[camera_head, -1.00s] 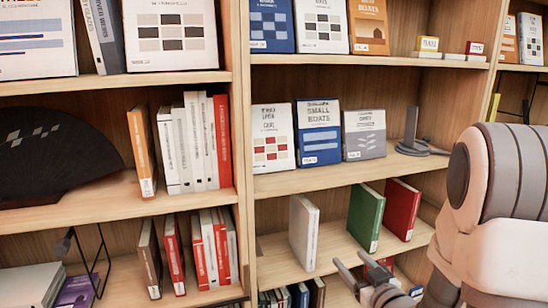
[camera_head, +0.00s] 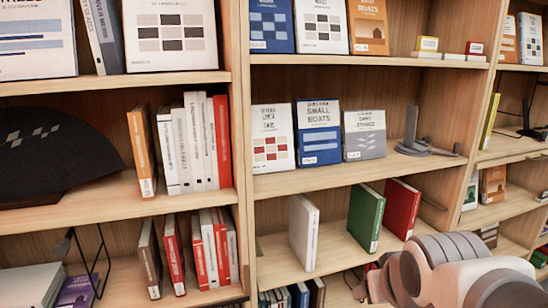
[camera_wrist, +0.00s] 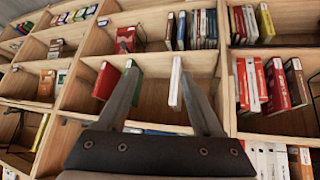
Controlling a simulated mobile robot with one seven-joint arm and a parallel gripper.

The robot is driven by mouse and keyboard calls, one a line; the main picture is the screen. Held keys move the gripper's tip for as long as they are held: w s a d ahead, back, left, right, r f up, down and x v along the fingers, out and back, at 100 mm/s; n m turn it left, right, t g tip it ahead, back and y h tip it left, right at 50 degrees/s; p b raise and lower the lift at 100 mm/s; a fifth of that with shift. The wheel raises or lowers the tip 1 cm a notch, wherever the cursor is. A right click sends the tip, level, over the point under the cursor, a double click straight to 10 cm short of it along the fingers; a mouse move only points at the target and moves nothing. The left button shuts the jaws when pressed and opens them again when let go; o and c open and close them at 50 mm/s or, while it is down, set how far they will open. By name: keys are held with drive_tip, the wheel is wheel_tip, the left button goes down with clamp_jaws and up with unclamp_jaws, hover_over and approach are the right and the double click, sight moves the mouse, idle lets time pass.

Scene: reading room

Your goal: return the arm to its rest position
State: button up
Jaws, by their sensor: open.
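My gripper (camera_wrist: 158,75) is open and empty in the wrist view. Its two long grey fingers spread toward the shelves, with bare shelf showing between them. In that view the left finger partly overlaps the green book (camera_wrist: 131,66) and the right finger lies just right of the white book (camera_wrist: 176,82); I cannot tell the distance to them. In the head view my arm (camera_head: 440,272) is low at the bottom right, and its gripper is mostly hidden or out of frame there.
A tall wooden bookcase (camera_head: 242,130) fills the view. A white book (camera_head: 303,232), a green book (camera_head: 366,217) and a red book (camera_head: 402,208) stand on a shelf left of and above my arm. A grey bookend (camera_head: 425,140) sits on the shelf above. Several books fill the left bays.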

drive_tip(key=s+a+r+g+y+p, duration=0.1)
drive_tip(key=s+a+r+g, duration=0.15)
drive_tip(key=s, duration=0.55)
wheel_tip(320, 180, up, 11)
drive_tip(key=p, duration=1.1)
drive_tip(key=shift+a+p, duration=0.15)
drive_tip(key=shift+p, duration=0.25)
drive_tip(key=shift+w+t, duration=0.1)
drive_tip(key=shift+t, duration=0.15)
